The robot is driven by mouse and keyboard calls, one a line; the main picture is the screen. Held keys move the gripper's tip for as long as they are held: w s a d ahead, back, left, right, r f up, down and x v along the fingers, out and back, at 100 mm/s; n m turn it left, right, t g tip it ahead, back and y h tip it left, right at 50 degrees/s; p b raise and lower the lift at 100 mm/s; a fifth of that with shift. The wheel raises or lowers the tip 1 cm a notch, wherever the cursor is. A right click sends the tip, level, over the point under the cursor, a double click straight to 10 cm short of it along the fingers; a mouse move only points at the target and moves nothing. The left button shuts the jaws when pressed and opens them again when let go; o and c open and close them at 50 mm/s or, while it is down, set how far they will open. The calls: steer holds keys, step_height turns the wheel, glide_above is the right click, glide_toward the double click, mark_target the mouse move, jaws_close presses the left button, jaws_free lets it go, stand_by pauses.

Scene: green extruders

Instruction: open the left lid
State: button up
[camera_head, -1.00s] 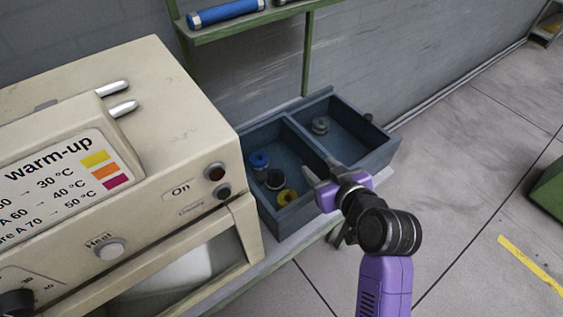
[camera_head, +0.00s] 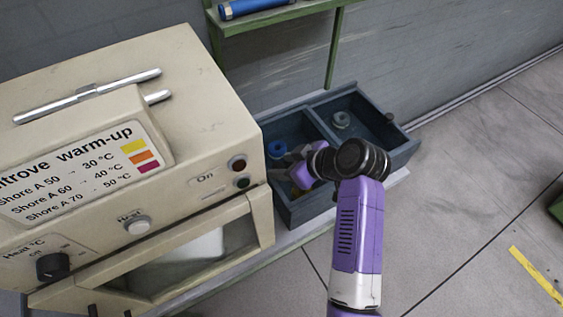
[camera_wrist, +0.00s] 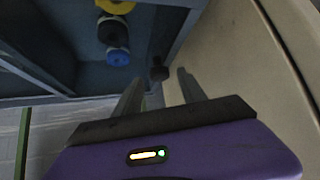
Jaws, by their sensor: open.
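The beige warm-up machine (camera_head: 200,105) stands on the left. Long silver bar handles (camera_head: 88,95) lie on its top, with a second bar (camera_head: 158,97) partly behind the raised front section. I cannot tell where a left lid begins, and none looks raised. My gripper (camera_head: 284,157) is over the left compartment of a blue-grey box, close to the machine's right side. In the wrist view my gripper (camera_wrist: 160,84) is open and empty, with the machine's beige wall (camera_wrist: 245,75) to its right. A small dark knob (camera_wrist: 158,71) shows beyond the fingers.
The open, divided blue-grey box (camera_head: 375,158) stands right of the machine. A green shelf (camera_head: 285,17) is above. Clear floor (camera_head: 450,190) lies at the right.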

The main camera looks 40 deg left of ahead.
steer(key=shift+a+f, duration=0.45)
jaws_close()
stand_by(1.2)
